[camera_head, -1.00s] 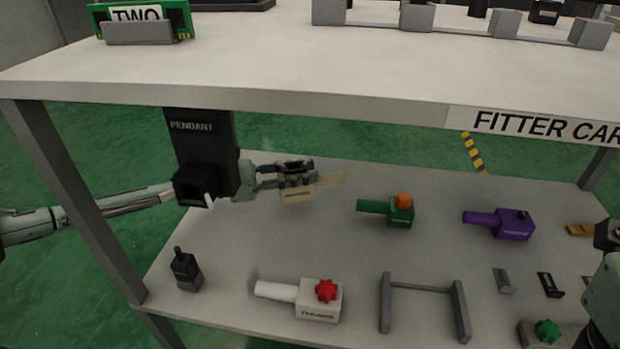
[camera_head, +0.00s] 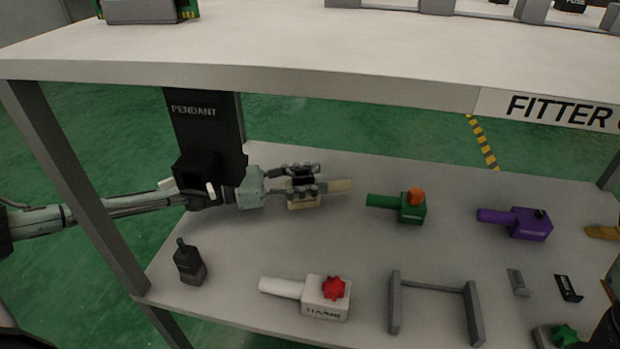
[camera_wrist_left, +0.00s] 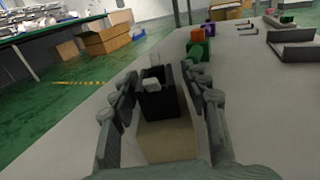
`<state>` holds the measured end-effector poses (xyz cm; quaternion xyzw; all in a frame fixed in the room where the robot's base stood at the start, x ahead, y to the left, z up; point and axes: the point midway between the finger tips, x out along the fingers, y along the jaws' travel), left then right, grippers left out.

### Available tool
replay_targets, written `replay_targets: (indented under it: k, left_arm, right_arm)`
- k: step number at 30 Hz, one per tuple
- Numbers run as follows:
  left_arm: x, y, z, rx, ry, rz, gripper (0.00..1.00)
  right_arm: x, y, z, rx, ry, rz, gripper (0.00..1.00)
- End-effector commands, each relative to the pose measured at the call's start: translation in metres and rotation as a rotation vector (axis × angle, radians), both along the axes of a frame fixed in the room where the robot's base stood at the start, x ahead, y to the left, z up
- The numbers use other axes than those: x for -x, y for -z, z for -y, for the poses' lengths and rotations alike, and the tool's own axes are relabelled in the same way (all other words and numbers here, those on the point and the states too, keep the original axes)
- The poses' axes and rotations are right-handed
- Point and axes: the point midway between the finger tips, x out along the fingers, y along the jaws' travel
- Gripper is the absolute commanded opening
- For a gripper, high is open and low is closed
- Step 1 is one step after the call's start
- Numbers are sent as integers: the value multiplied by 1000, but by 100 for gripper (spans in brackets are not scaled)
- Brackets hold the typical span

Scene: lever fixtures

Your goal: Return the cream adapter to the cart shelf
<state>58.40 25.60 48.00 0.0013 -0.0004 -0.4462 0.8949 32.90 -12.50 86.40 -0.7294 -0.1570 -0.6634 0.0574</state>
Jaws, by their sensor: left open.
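The cream adapter (camera_head: 304,198) is on the lower cart shelf (camera_head: 235,262), towards its back left, with its cream handle pointing right. My left gripper (camera_head: 318,178) reaches in from the left with its fingers on either side of the adapter. In the left wrist view the adapter's cream body (camera_wrist_left: 168,140) and a black block on it lie between the two open fingers (camera_wrist_left: 160,98), with small gaps visible. Whether its underside rests flat on the shelf is hard to see. Only a dark part at the head view's lower right edge may belong to my right arm; no right fingers show.
A green adapter (camera_head: 410,209) and a purple adapter (camera_head: 528,224) stand to the right. A white adapter with a red knob (camera_head: 325,297) and a grey frame (camera_head: 435,285) are nearer. A black pendant holder (camera_head: 205,150) stands behind my wrist. The upper shelf (camera_head: 300,48) overhangs.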

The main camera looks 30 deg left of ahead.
Motion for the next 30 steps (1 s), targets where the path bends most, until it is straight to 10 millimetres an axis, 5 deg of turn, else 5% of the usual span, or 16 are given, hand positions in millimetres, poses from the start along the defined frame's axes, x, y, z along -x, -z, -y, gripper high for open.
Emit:
replay_targets:
  k: [7, 21, 30]
  left_arm:
    - [7, -1, -10, -3, -2, -3, 46]
    - [63, -2, -83, -3, -1, -3, 46]
    - [72, -3, -96, 1, 0, 1, 46]
  right_arm:
    - [1, -3, 1, -5, -1, 2, 50]
    - [3, -1, 4, -36, -4, -38, 50]
    - [2, 3, 5, -51, -4, -58, 50]
